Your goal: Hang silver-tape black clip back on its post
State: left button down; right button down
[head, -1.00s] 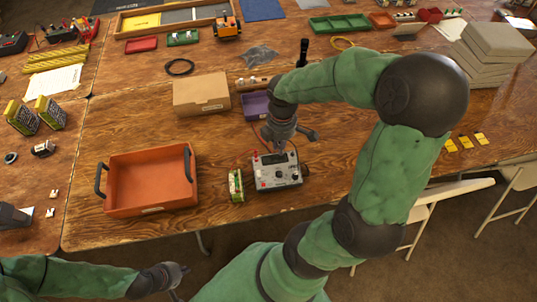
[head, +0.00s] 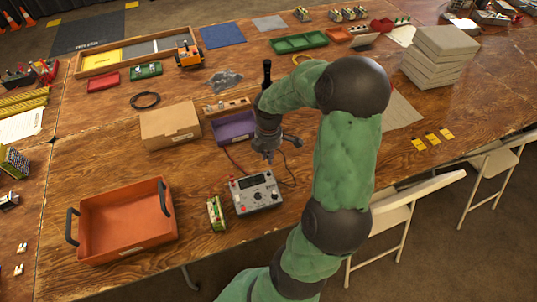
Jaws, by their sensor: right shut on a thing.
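The grey charger (head: 256,193) with a dial and red knobs stands on the wooden table. A red cable runs up from it toward the purple bin, and a dark cable loops on its right side. My right gripper (head: 268,157) points down above the table, behind the charger and beside the purple bin (head: 233,128). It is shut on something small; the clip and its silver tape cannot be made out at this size. A wooden block with small posts (head: 228,108) stands behind the purple bin. My left gripper is out of view.
An orange tray (head: 125,222) with dark handles stands at front left. A small green-and-white block (head: 216,213) stands left of the charger. A cardboard box (head: 170,126) stands left of the purple bin. Table is bare between tray and box.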

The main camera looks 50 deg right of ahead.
jog(key=shift+f, duration=0.15)
jog(key=c, duration=2)
grip_release()
jog(key=shift+f+b, duration=2.05)
jog(key=shift+f, duration=1.35)
jog(key=shift+f+p, duration=0.15)
jog(key=shift+p, duration=0.4)
jog(key=o, duration=0.9)
